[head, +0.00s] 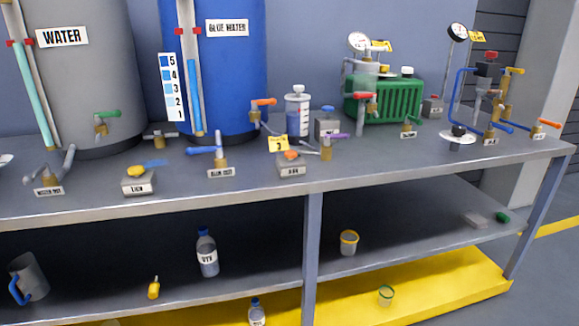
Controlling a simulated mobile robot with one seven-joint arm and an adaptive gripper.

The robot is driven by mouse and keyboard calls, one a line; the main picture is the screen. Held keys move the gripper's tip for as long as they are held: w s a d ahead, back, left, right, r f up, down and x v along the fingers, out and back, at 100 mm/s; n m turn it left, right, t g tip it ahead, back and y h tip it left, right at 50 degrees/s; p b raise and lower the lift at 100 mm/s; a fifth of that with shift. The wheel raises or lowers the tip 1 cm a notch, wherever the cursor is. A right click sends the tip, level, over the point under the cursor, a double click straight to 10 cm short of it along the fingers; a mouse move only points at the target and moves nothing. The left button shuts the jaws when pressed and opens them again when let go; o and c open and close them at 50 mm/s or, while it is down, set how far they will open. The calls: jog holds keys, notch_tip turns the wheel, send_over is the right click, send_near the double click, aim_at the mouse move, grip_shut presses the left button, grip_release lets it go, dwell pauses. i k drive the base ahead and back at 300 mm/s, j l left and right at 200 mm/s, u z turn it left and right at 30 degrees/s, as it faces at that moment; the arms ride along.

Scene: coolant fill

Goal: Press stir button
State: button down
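Two small grey button boxes stand near the front of the bench top in the head view. The left box (138,187) has a yellow button (136,171) on top, with a blue thing just behind it. The right box (290,169) has an orange-red button (291,155), with a yellow tag (278,143) behind its left side. Their front labels are too small to read surely, so I cannot tell which is the stir button. My gripper is not in view.
A grey WATER tank (100,75) and a blue BLUE WATER tank (230,70) stand behind the boxes. Taps with coloured handles, including a blue-handled one (220,150), line the front of the bench (400,168). A green machine (385,100) stands right. A bottle (207,255) and a cup (348,243) are below.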

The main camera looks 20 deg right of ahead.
aim_at(291, 154)
jog(key=i+j+z, duration=0.1)
jog(key=z, duration=0.35)
jog(key=i+j+z, duration=0.2)
jog(key=z, duration=0.2)
jog(key=i+j+z, duration=0.1)
jog(key=z, duration=0.35)
jog(key=j, duration=0.05)
